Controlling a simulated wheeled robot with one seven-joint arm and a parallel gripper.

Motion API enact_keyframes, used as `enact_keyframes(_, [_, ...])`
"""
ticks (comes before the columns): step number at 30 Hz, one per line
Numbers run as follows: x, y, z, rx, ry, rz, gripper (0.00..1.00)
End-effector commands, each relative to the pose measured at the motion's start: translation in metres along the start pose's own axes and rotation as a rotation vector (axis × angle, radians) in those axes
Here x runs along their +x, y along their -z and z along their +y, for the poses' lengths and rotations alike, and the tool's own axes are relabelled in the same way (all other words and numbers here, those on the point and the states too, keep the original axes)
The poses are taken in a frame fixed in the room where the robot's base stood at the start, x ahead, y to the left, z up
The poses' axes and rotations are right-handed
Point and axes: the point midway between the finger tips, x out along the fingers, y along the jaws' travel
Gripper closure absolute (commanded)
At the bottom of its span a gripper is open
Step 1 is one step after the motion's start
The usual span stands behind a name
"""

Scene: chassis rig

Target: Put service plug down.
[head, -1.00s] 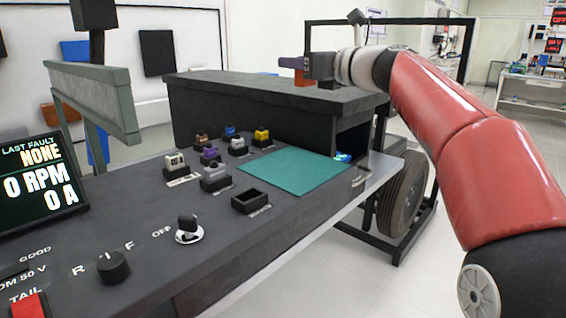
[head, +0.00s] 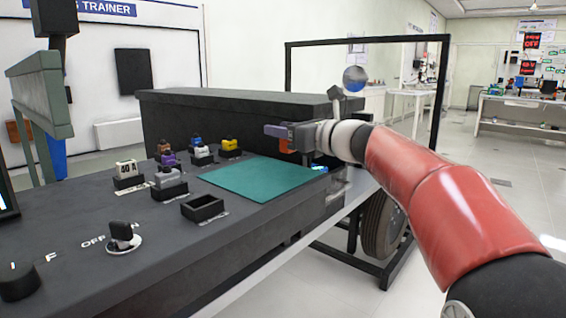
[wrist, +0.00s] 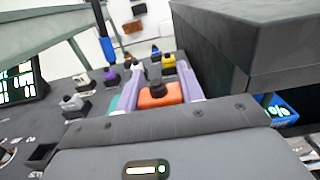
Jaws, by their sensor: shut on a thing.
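The service plug, an orange block with a dark knob, shows between the purple fingers in the wrist view (wrist: 160,97). In the head view a little of its orange (head: 286,146) shows below the fingers. My gripper (head: 276,131) is shut on it and holds it in the air, above the far right part of the green mat (head: 255,181) as seen in the head view. The mat lies flat and bare on the dark bench. The plug's underside is hidden.
An empty black socket (head: 203,207) sits left of the mat. Several coloured plugs stand in holders, among them a yellow one (head: 230,145). A long dark box (head: 240,112) rises behind the mat. A blue lit item (wrist: 278,110) shows beside it. A rotary switch (head: 122,236) stands at front.

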Motion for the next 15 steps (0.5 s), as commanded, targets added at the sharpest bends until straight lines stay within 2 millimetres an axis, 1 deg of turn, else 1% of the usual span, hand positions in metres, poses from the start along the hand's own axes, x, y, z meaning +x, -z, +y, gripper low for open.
enact_keyframes(4, [0.000,0.012,0.000,0.001,0.000,-0.001,0.89])
enact_keyframes(10, [0.000,0.043,0.000,0.001,0.000,0.000,0.89])
enact_keyframes(12, [0.000,0.049,0.000,0.002,0.000,-0.001,0.89])
enact_keyframes(15, [0.000,0.050,0.000,-0.001,0.000,-0.002,0.89])
